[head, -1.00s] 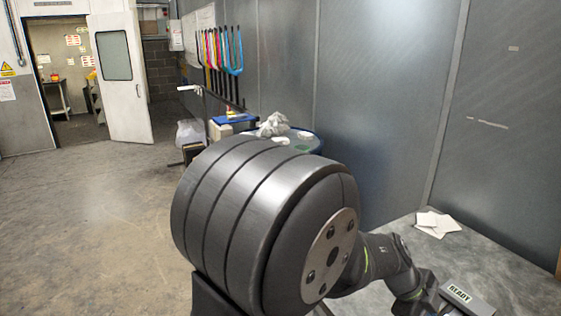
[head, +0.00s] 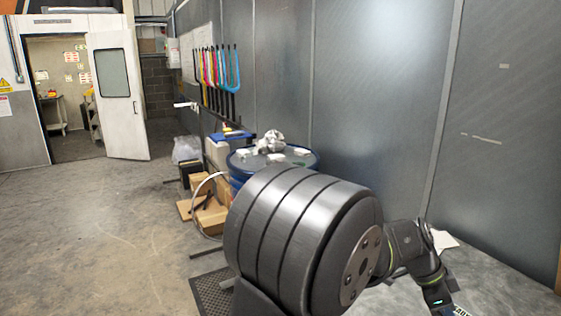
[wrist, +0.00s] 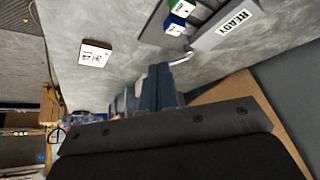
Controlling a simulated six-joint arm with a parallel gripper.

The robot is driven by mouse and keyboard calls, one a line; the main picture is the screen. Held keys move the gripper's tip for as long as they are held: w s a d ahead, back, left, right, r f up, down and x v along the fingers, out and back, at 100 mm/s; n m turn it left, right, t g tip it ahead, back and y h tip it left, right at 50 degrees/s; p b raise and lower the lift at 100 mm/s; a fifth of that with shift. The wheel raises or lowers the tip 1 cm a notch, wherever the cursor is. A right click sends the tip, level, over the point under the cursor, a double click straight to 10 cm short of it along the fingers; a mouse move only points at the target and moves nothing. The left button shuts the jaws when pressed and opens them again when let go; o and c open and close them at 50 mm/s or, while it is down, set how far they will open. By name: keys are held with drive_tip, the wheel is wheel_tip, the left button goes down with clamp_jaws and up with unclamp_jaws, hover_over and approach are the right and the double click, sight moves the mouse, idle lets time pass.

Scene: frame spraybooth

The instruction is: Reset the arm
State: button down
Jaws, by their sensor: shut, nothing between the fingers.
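My gripper (wrist: 160,85) shows in the wrist view, with its two dark fingers together and nothing between them. It points out over a grey surface. In the head view my arm folds over at the lower right, and the gripper end runs off the bottom edge, so its fingers are hidden there.
A white card (wrist: 95,53) lies left. A blue drum (head: 310,160) and cardboard boxes (head: 210,215) stand behind my arm.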

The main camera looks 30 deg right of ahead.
drive_tip(key=shift+w+d+r+n, duration=0.1)
drive_tip(key=shift+d+r+n, duration=0.15)
drive_tip(key=shift+d+n, duration=0.3)
drive_tip(key=shift+a, duration=0.1)
drive_tip(key=c, duration=0.6)
unclamp_jaws()
drive_tip(key=o, duration=0.3)
drive_tip(key=shift+w+d+r, duration=0.15)
drive_tip(key=shift+d+r, duration=0.05)
drive_tip(key=shift+d, duration=0.15)
drive_tip(key=o, duration=0.3)
drive_tip(key=w+d+r+n+y, duration=0.1)
drive_tip(key=w+d+r+n, duration=0.1)
drive_tip(key=d, duration=0.3)
drive_tip(key=shift+w+d+r+n, duration=0.15)
drive_tip(key=shift+w+n, duration=0.4)
drive_tip(key=shift+w, duration=0.2)
drive_tip(key=w+d+r+n+t+y, duration=0.1)
drive_tip(key=w+d+r+n, duration=0.2)
drive_tip(key=w+d+n, duration=0.2)
drive_tip(key=x, duration=1)
drive_tip(key=shift+w+f, duration=0.1)
drive_tip(key=shift+w, duration=0.1)
